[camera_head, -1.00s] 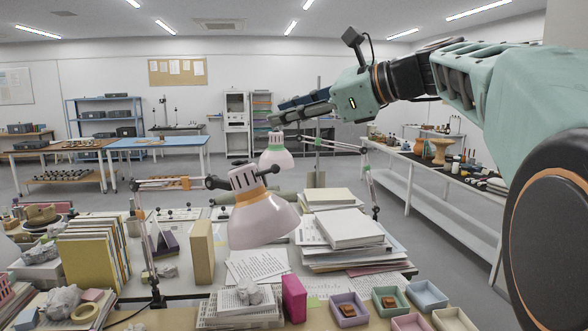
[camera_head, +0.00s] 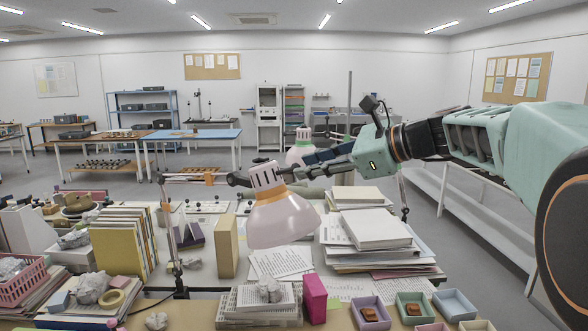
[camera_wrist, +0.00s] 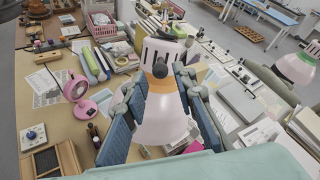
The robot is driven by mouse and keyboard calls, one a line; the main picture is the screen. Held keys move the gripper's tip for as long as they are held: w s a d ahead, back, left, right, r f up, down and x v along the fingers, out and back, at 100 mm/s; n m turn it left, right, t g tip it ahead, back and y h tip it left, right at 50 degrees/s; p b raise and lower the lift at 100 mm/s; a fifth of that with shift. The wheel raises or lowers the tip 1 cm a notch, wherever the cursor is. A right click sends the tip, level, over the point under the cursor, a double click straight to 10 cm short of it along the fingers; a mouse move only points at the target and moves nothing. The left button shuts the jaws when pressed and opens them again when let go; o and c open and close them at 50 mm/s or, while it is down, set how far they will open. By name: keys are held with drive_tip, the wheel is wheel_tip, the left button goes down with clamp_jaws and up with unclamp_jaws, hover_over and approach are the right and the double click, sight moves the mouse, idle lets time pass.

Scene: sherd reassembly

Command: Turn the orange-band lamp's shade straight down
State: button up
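The orange-band lamp's pinkish-white shade (camera_head: 284,222) hangs over the desk in the head view. Its orange band (camera_head: 267,196) sits below a slotted white cap, and its mouth faces down with a tilt to the right. A dark knob (camera_head: 237,179) sticks out left of the cap. My gripper (camera_head: 293,168) is near the cap, coming from the right. In the wrist view the shade (camera_wrist: 160,118) appears between my two blue finger pads, which are spread apart. I cannot tell whether either finger touches it.
A green-band lamp (camera_head: 304,148) stands behind my gripper; it also shows in the wrist view (camera_wrist: 296,66). Stacked books and papers (camera_head: 375,230) lie right of the shade. Upright folders (camera_head: 122,240), a pink box (camera_head: 314,298) and small trays (camera_head: 415,307) crowd the desk.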

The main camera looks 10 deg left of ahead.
sight(291, 169)
drive_tip(key=x, duration=0.5)
drive_tip(key=shift+w+a, duration=0.1)
drive_tip(key=shift+a, duration=0.1)
clamp_jaws()
drive_tip(key=shift+f, duration=0.1)
